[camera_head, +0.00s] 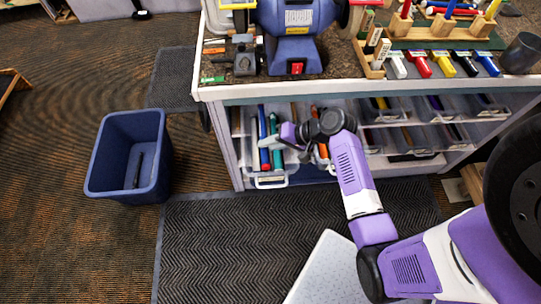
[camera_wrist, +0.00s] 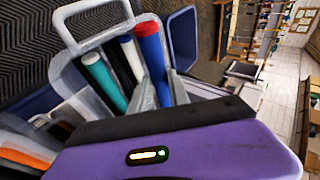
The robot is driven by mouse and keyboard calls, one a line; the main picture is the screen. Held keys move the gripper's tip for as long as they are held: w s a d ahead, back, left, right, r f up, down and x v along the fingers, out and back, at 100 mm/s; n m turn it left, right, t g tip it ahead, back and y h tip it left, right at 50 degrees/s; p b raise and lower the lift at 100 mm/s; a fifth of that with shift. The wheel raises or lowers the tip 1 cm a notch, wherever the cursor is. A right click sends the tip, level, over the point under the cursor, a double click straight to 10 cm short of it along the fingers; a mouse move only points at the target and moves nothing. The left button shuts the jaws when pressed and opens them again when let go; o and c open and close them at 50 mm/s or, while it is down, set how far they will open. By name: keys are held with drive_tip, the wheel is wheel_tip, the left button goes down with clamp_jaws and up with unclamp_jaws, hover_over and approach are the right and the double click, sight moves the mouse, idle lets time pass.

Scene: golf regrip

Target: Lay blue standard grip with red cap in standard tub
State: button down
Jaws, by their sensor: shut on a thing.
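The blue grip with red cap (camera_wrist: 154,62) is between the fingers of my gripper (camera_wrist: 160,92) in the wrist view, with the red cap pointing away from the palm. My gripper is shut on it. In the head view the blue grip (camera_head: 262,122) lies over the left shelf tub (camera_head: 271,182), red cap toward the front, with my gripper (camera_head: 283,143) beside it. The clear tub (camera_wrist: 62,72) also holds a teal grip (camera_wrist: 104,80) and black grips. Whether the blue grip touches the tub floor is unclear. No tub label is readable.
More clear tubs (camera_head: 415,140) with grips stand to the right on the shelf under the bench top (camera_head: 225,92). A grinder (camera_head: 296,35) and a wooden rack (camera_head: 430,42) stand on top. A blue bin (camera_head: 127,185) stands on the floor to the left.

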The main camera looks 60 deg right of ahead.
drive_tip(key=d+f+b, duration=0.1)
drive_tip(key=f, duration=0.1)
drive_tip(key=w+f+b, duration=0.1)
drive_tip(key=b, duration=0.1)
drive_tip(key=w+d+f+b, duration=0.1)
drive_tip(key=f+b, duration=0.1)
drive_tip(key=shift+d+f, duration=0.3)
drive_tip(key=shift+f, duration=0.05)
drive_tip(key=shift+f+b, duration=0.5)
drive_tip(key=shift+f, duration=0.5)
drive_tip(key=c, duration=1.1)
unclamp_jaws()
drive_tip(key=shift+c, duration=0.2)
drive_tip(key=shift+s, duration=0.1)
drive_tip(key=v, duration=0.7)
drive_tip(key=shift+s+r, duration=0.2)
drive_tip(key=shift+r, duration=0.1)
